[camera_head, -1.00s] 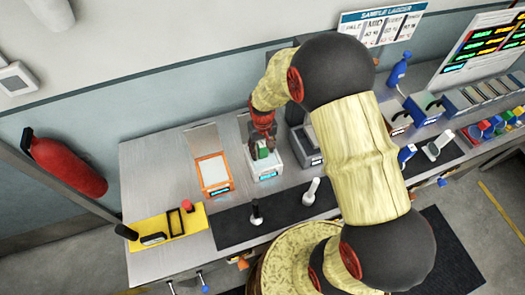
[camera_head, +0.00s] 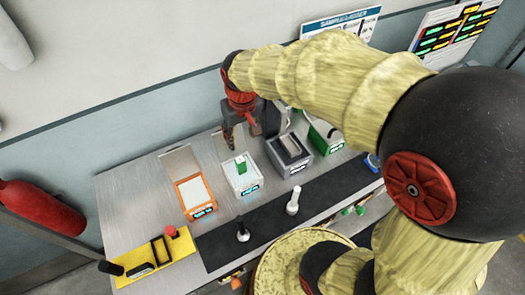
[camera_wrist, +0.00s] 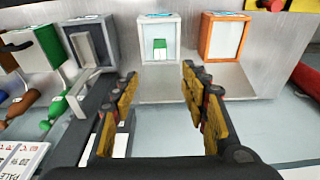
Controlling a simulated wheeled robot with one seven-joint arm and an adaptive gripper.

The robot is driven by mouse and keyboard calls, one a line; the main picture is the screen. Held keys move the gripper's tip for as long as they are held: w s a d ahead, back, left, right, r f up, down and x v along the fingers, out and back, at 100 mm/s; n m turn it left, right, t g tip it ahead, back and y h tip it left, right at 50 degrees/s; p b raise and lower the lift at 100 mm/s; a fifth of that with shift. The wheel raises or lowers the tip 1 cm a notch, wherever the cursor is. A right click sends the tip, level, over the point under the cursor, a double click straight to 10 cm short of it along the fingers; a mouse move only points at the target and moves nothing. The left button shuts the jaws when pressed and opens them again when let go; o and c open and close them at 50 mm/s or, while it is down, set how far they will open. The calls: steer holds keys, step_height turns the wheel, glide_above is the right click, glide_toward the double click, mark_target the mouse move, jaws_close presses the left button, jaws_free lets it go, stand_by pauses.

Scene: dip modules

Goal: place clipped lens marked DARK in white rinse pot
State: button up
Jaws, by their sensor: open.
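The white rinse pot (camera_head: 256,184) stands on the grey bench between an orange-rimmed pot and a dark grey one. A green clip with a white lower part (camera_head: 240,162) stands inside it; any marking on it is too small to read. In the wrist view the white pot (camera_wrist: 145,53) and the green clip (camera_wrist: 160,44) lie beyond my fingertips. My gripper (camera_head: 243,138) is open and empty, raised behind the pot and apart from the clip. Its spread fingers (camera_wrist: 158,74) show with nothing between them.
The orange-rimmed pot (camera_head: 181,199) is left of the white pot; the dark grey pot (camera_head: 302,163) and a green pot (camera_head: 326,147) are right. A black mat (camera_head: 268,222) with two upright handled tools lies in front. A yellow tray (camera_head: 184,246) sits front left.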

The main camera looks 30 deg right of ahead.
steer(key=s+r+t, duration=0.3)
steer(key=s+r, duration=0.8)
steer(key=s, duration=0.5)
steer(key=shift+r+t, duration=0.4)
steer(key=shift+s, duration=0.2)
